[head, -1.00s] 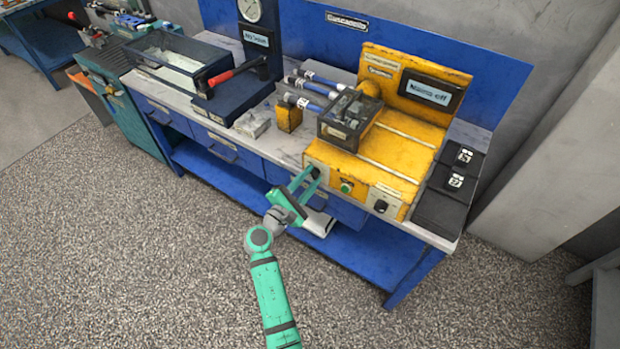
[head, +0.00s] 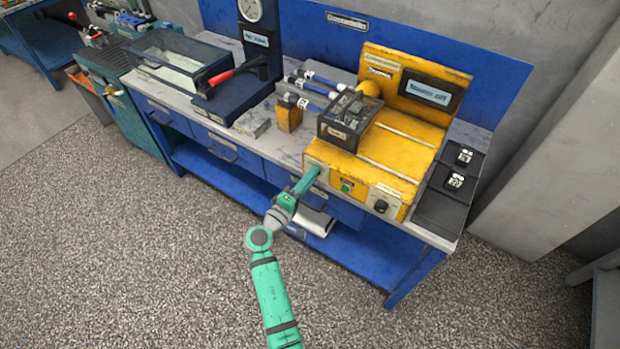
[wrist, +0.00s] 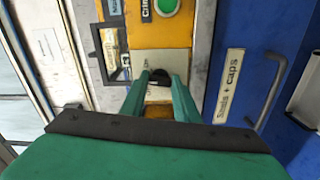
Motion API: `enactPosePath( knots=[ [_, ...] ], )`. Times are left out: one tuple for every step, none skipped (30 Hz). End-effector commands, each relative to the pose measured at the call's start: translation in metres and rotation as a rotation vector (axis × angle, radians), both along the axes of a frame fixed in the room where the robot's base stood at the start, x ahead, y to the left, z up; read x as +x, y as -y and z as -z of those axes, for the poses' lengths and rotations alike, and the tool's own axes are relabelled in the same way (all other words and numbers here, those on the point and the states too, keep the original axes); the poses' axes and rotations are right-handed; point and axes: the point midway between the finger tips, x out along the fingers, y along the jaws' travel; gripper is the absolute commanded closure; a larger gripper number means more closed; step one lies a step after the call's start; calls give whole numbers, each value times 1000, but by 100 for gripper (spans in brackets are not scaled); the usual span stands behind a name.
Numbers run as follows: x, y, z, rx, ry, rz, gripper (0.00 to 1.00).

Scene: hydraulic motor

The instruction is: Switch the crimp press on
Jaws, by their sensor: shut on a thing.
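The yellow crimp press (head: 395,140) stands on the right part of the bench. Its screen (head: 428,92) appears to read "Mains off". My gripper (head: 313,174) reaches the left end of the press's front panel. In the wrist view my gripper (wrist: 160,82) is shut on a dark knob (wrist: 160,75) on a pale plate, one finger on each side. The fingers hide part of the knob, and its pointer setting cannot be read. A green button (head: 347,187) sits right of the gripper, and a black dial (head: 381,206) farther right.
The blue bench (head: 370,250) has drawers below its top; a labelled drawer with a handle shows in the wrist view (wrist: 235,85). A clear-lidded box (head: 348,122) sits on the press. Black blocks (head: 455,180) stand at right. The floor in front is clear.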

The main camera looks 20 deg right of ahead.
Motion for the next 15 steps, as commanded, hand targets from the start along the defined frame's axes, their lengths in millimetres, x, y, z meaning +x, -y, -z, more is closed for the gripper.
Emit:
enactPosePath(
  knots=[
    [0, 0, 1, 27, 33, 0, 94],
    [0, 0, 1, 44, 55, 0, 94],
    [0, 0, 1, 68, 86, 0, 94],
    [0, -1, 1, 86, 108, 0, 94],
    [0, -1, 1, 102, 130, -1, 94],
    [0, -1, 1, 126, 159, 0, 94],
    [0, -1, 1, 142, 181, 0, 94],
    [0, -1, 1, 158, 201, 0, 94],
    [0, 0, 1, 180, 229, 0, 94],
    [0, 0, 1, 194, 248, 0, 94],
    [0, 0, 1, 210, 268, 0, 94],
    [0, 0, 1, 229, 292, 0, 94],
    [0, 0, 1, 243, 310, 0, 94],
    [0, 0, 1, 256, 327, 0, 94],
    [0, 0, 1, 273, 348, 0, 94]
  ],
)
